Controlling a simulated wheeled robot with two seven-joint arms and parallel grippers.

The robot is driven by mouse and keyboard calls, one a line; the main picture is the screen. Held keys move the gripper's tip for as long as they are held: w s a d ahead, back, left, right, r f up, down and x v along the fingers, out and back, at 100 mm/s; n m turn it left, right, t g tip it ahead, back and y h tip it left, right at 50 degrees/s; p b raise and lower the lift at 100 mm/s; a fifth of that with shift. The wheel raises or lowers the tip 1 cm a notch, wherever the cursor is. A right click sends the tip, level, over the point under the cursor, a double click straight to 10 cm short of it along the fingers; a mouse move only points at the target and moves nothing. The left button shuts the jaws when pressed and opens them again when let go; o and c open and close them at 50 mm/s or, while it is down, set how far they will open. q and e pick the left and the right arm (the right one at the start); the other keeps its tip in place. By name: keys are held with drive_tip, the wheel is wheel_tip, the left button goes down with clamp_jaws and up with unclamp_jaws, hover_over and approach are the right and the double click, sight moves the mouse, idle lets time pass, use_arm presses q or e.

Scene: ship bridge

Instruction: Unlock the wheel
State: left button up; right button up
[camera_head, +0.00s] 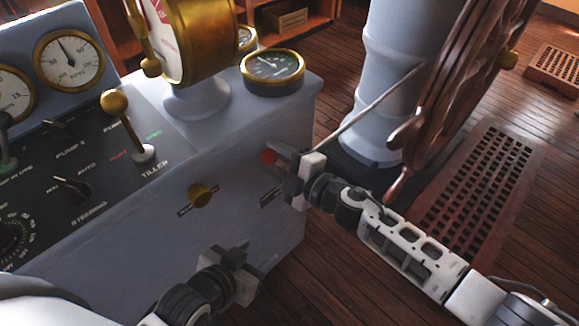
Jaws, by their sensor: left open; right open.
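The ship's wheel (440,108) is dark wood with spokes and stands at the right beside a pale column. A thin grey rod (372,108) runs from near the wheel down to behind my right gripper; its lower end is hidden. My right gripper (283,166) is open at the console's right end, with a small red knob (269,157) at its fingertips. I cannot tell whether they touch. A brass knob (201,195) sits on a slot in the console front. My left gripper (240,262) is open and low before the console front, below the brass knob.
The grey console (150,235) fills the left, with gauges (70,59), a brass-topped lever (116,104) and a brass telegraph (205,45) on top. The pale column (385,95) stands close behind my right arm. A floor grating (480,195) lies at the right.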

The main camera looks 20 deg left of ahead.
drive_tip(key=shift+d, duration=0.1)
drive_tip(key=p+v, duration=0.1)
drive_tip(key=v, duration=1.4)
drive_tip(key=shift+s+d, duration=0.2)
drive_tip(key=shift+d, duration=0.15)
drive_tip(key=shift+r, duration=0.1)
drive_tip(key=s+d+f+m+t+h, duration=0.1)
drive_tip(key=s+d+f+m+h, duration=0.4)
drive_tip(key=m, duration=0.6)
drive_tip(key=s+d+f+m+t+h, duration=0.2)
drive_tip(key=s+d+f+m+h, duration=0.3)
drive_tip(key=d+m, duration=0.5)
drive_tip(key=shift+d+f+m+h, duration=0.25)
drive_tip(key=shift+m+h, duration=0.55)
drive_tip(key=shift+m, duration=0.4)
